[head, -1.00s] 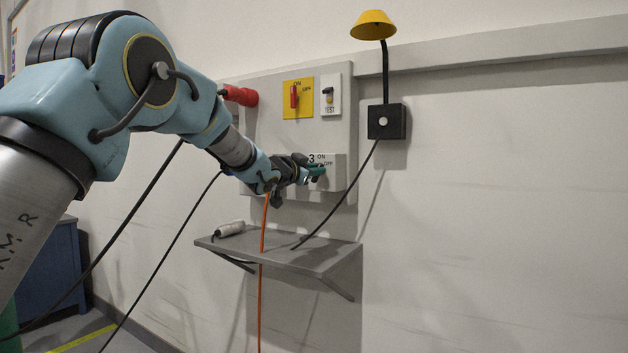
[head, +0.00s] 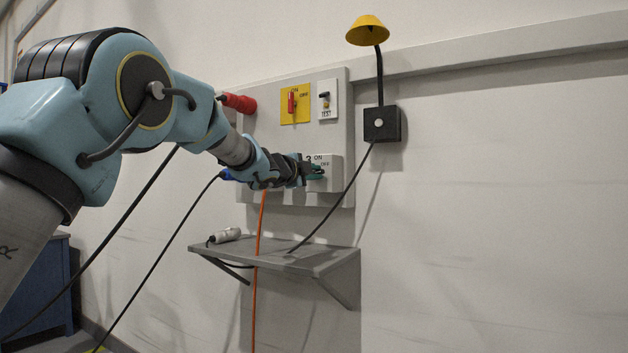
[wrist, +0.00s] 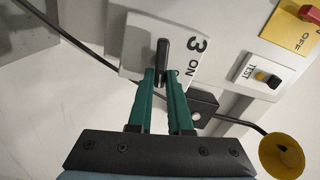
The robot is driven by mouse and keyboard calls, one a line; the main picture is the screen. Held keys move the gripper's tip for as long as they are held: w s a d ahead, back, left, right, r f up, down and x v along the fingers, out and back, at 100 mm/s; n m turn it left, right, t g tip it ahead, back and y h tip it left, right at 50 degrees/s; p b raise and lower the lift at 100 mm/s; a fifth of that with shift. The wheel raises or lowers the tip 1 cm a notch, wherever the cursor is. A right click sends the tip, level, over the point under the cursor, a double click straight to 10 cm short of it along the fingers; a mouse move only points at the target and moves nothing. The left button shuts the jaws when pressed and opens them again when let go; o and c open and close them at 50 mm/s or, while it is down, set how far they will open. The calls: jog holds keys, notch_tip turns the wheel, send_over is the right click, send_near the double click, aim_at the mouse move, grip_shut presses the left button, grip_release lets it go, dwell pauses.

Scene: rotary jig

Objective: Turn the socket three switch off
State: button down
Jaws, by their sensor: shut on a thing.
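The socket three box (head: 334,181) is a pale unit low on the wall panel, marked 3, ON and OFF. In the wrist view, its face (wrist: 139,40) carries a black switch handle (wrist: 162,50). The handle lies along the line of my fingers, with ON beside it and the OFF label mostly hidden by a finger. My gripper (wrist: 161,76) has its two green fingers on either side of the handle and is shut on it. In the head view, my gripper (head: 316,172) reaches the box from the left and hides the handle.
Above are a yellow plate with a red switch (head: 292,103) and a white test unit (head: 327,101). A yellow lamp (head: 367,30) stands to the right. A grey shelf (head: 300,259) with a pale connector (head: 226,236) is below. Orange and black cables hang nearby.

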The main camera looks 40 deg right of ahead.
jog(key=shift+f+m+b, duration=0.2)
jog(key=shift+m+b, duration=0.35)
jog(key=shift+m, duration=0.45)
jog(key=c, duration=0.8)
grip_release()
jog(key=shift+c, duration=0.2)
jog(key=b+v, duration=0.2)
jog(key=v, duration=0.9)
jog(key=shift+b, duration=0.3)
